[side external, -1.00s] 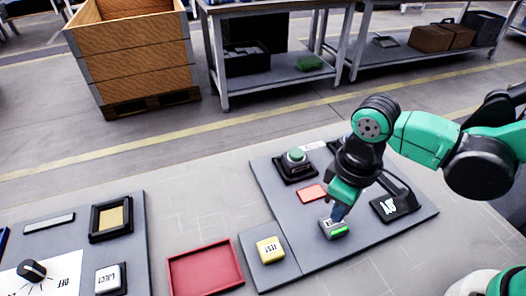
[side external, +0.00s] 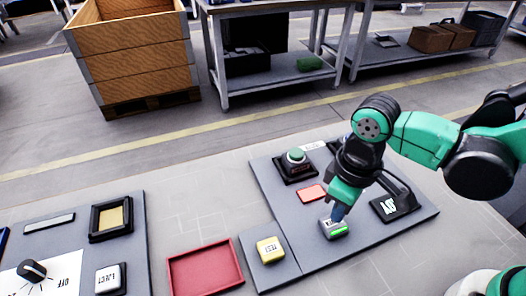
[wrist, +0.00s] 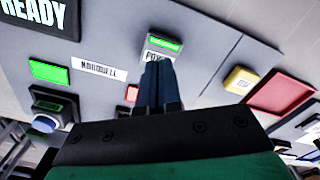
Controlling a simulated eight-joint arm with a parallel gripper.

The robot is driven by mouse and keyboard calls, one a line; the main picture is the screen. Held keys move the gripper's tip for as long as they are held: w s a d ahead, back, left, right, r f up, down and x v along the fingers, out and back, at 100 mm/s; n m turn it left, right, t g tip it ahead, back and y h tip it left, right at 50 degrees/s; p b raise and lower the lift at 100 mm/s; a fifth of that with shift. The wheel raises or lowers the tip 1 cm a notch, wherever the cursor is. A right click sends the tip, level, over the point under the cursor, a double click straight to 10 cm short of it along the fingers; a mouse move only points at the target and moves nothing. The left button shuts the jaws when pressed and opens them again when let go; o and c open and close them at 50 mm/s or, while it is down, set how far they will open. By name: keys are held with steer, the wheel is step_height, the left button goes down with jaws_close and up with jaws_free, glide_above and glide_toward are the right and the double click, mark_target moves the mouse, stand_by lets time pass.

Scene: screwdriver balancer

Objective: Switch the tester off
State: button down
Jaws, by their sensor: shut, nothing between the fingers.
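The tester is a grey panel (side external: 385,240) on the right of the bench. Its power switch (side external: 334,231) is a small grey block at the panel's front, with a lit green bar. In the wrist view the switch (wrist: 161,44) shows the green bar and a partly hidden "POWER" label. My gripper (side external: 338,215) is shut and empty, pointing down with its fingertips at the label end of the switch. It also shows in the wrist view (wrist: 157,66), its tips covering part of the label. I cannot tell whether they touch. A display (wrist: 38,17) reads "READY".
A yellow TEST button (side external: 269,249) and a red tray (side external: 205,272) lie left of the switch. Another panel with a knob (side external: 32,271) and an eject button (side external: 110,279) is farther left.

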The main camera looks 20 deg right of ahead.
steer(key=shift+f, duration=1.2)
stand_by(0.5)
steer(key=shift+r, duration=3.5)
steer(key=shift+r, duration=0.1)
step_height(320, 180, up, 6)
glide_above(335, 224)
